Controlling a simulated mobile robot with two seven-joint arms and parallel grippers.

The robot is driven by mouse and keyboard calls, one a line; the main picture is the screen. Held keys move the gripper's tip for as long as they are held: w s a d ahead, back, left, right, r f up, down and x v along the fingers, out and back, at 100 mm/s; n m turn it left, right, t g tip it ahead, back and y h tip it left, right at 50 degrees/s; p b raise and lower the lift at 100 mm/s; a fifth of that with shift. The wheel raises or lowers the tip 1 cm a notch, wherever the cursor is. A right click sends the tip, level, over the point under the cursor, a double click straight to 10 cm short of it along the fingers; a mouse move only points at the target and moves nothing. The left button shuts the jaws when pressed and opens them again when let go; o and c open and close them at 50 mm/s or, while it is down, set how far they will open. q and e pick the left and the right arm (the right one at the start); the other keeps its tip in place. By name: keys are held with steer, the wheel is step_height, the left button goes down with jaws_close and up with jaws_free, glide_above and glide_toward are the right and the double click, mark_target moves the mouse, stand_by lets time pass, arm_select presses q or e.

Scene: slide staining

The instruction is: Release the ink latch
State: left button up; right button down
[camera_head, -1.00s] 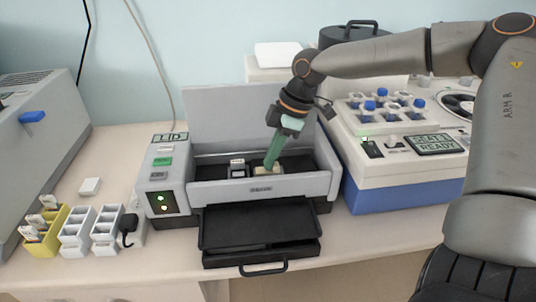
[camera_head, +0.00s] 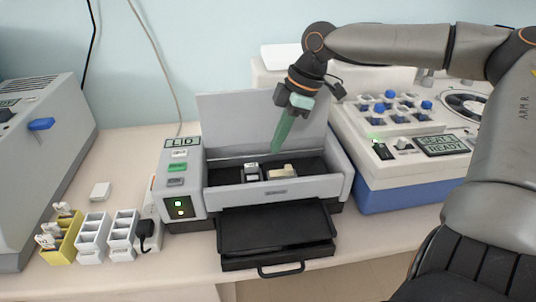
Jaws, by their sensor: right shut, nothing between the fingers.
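The grey staining machine (camera_head: 225,194) stands in the middle with its lid (camera_head: 235,120) raised at the back. In its dark bay sit a small grey-and-white block (camera_head: 251,170) and a beige block (camera_head: 283,172). I cannot tell which part is the ink latch. My right gripper (camera_head: 277,149) points down over the bay, its green fingers shut and empty, with the tips just above and behind the beige block, apparently apart from it. My left gripper is not in view.
A black tray (camera_head: 275,228) with a handle juts out at the machine's front. A second machine (camera_head: 400,195) with blue-capped bottles and a screen stands at the right. Yellow (camera_head: 62,245) and white racks (camera_head: 92,235) stand at the left beside a grey unit (camera_head: 45,170).

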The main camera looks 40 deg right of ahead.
steer(key=v, duration=0.3)
steer(key=shift+d+r, duration=0.1)
steer(key=shift+r, duration=0.25)
stand_by(0.3)
